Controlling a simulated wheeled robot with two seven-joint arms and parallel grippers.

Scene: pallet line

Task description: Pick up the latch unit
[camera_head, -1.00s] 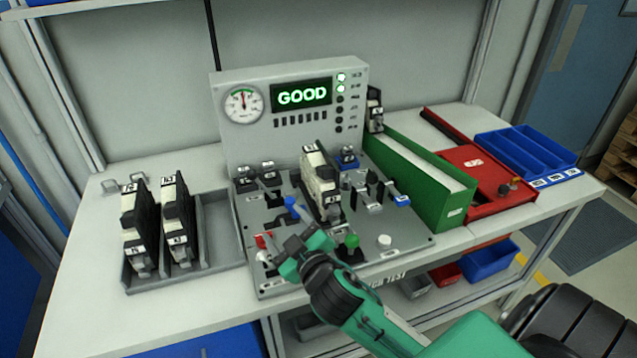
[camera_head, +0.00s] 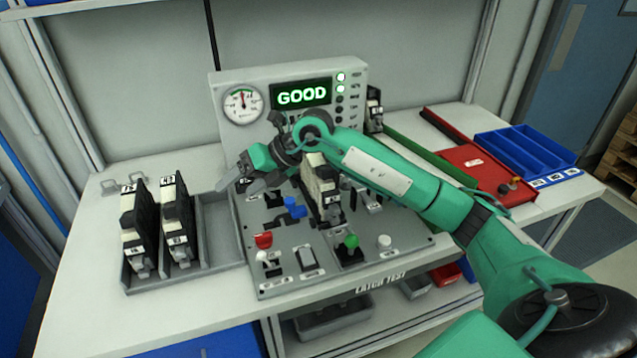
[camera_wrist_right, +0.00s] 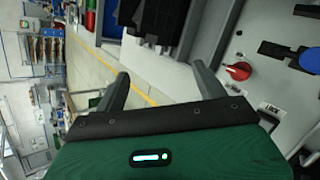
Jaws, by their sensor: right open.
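A black-and-cream latch unit (camera_head: 322,190) stands upright in the grey test fixture, partly covered by my right arm. Two similar units stand in a grey tray at the left: an outer one (camera_head: 138,228) and an inner one (camera_head: 178,222). My right gripper (camera_head: 238,186) is open and empty, above the gap between the tray and the fixture, left of the latch unit in the fixture. In the right wrist view its two fingers (camera_wrist_right: 163,84) are apart with nothing between them. My left gripper is not in view.
The test panel shows GOOD on its display (camera_head: 302,95). The fixture carries a red knob (camera_head: 263,240), a blue lever (camera_head: 293,208) and a green knob (camera_head: 351,241). A green bin, a red tray (camera_head: 475,165) and blue bins (camera_head: 530,150) stand at the right. The table front left is clear.

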